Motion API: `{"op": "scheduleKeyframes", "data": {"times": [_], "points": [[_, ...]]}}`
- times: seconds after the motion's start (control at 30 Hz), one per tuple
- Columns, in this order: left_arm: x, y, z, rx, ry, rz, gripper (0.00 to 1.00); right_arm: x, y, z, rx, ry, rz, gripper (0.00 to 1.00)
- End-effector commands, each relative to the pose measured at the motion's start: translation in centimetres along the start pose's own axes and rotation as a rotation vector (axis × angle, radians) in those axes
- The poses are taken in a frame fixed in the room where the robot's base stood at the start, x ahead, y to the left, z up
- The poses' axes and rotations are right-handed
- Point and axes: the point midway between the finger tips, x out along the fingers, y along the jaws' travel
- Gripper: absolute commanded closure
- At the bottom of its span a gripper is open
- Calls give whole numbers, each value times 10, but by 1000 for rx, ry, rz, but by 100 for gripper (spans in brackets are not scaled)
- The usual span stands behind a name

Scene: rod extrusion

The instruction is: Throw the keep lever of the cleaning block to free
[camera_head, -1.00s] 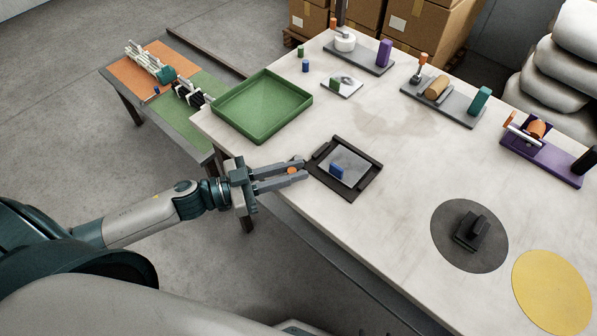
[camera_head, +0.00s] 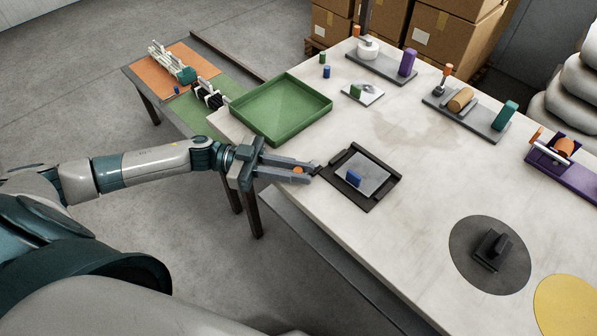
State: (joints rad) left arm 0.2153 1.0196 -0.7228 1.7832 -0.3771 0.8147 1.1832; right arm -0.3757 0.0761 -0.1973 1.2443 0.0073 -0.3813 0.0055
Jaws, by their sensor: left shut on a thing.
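A black frame (camera_head: 380,188) holding a grey plate (camera_head: 372,172) lies at the table's near left edge. A small blue block (camera_head: 353,178) stands on that plate. An orange knob (camera_head: 298,170), which looks like the keep lever's end, sits between the fingers of my left gripper (camera_head: 300,173). The gripper is shut on this knob, just left of the black frame at the table edge. The fingers hide most of the lever, so its join to the frame cannot be told. My right gripper is not in view.
A green tray (camera_head: 325,107) stands behind my left gripper. A black handled piece (camera_head: 491,248) rests on a dark disc (camera_head: 462,262), near a yellow disc (camera_head: 570,315). Several fixtures line the far side.

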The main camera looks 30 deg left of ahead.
Motion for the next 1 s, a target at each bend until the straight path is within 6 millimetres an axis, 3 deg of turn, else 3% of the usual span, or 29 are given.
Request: {"op": "scheduleKeyframes", "data": {"times": [0.3,0.33,0.37,0.83,1.0], "points": [[0,0,1,-1,-2,-1,100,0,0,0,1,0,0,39],[0,0,1,-1,-3,-1,79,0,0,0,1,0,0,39],[0,0,1,-1,-2,-1,76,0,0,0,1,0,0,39],[-1,0,1,-1,-2,0,76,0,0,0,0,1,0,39],[-10,0,2,-2,-3,0,76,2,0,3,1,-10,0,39]]}}
